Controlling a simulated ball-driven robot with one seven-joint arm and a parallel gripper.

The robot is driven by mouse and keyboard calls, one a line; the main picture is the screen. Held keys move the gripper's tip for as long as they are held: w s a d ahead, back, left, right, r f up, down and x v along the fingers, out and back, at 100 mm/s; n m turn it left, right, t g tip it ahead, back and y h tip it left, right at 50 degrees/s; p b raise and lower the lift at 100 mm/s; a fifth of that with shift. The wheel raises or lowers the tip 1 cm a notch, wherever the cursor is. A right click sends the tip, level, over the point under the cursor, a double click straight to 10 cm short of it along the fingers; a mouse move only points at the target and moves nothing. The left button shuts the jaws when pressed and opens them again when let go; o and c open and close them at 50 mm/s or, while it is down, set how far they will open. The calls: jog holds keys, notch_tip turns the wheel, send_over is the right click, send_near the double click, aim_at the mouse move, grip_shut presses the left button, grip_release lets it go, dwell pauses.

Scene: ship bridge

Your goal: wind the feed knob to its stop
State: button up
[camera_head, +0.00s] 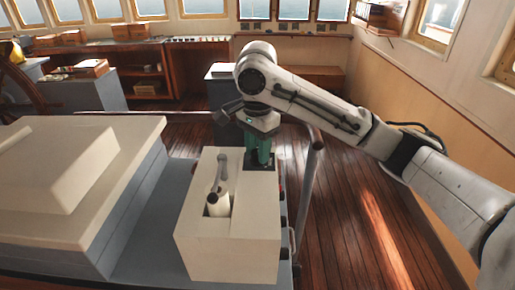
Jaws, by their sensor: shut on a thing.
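My gripper (259,157) reaches down from the end of my arm at the far right part of a cream box, with its green fingers pointing downward. The fingers are shut on the feed knob, which they mostly hide. A dark base shows at their tips on the box's far right corner. The cream box (232,255) stands on a grey surface and has a recess in its top. A grey lever-like part (223,170) and a pale cylinder (217,204) sit in this recess, to the left of my gripper. I cannot tell how far the knob is turned.
A large cream-topped grey console (62,190) stands close on the left. A metal handrail (309,190) runs just right of the box. The wooden floor (350,215) at the right is clear. Shelves (150,88) and a ship's wheel (22,80) are further back.

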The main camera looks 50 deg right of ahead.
aim_at(257, 151)
jog(key=m, duration=0.7)
jog(key=shift+r, duration=0.1)
dwell(0.5)
jog(key=o, duration=1)
jog(key=shift+o, duration=0.2)
notch_tip(257, 151, up, 11)
jog(key=shift+f+b, duration=0.2)
jog(key=shift+b, duration=0.25)
